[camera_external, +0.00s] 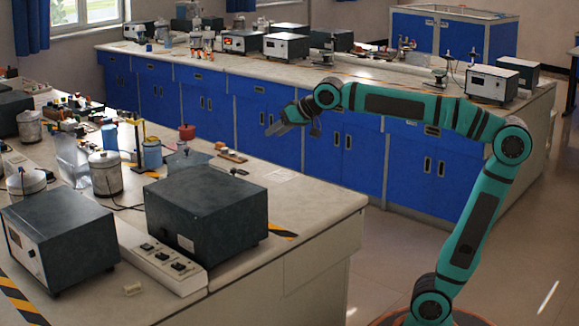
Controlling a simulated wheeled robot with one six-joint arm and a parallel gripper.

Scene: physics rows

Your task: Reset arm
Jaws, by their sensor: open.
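My teal and black arm rises from its base at the bottom right, bends at the upper right, and reaches left across the picture. My gripper (276,129) is at the left end of the arm, in front of the blue cabinets of the back bench. It is open, and I see nothing between its fingers. It appears in the air, to the right of the near bench's items and apart from them. The small size of the fingers hides their exact gap.
The near bench (318,210) carries a dark box (205,207), another dark instrument (58,235), a power strip (158,262), a red container (187,131) and several jars. The back bench (400,85) holds several instruments. Floor (395,245) shows between the benches.

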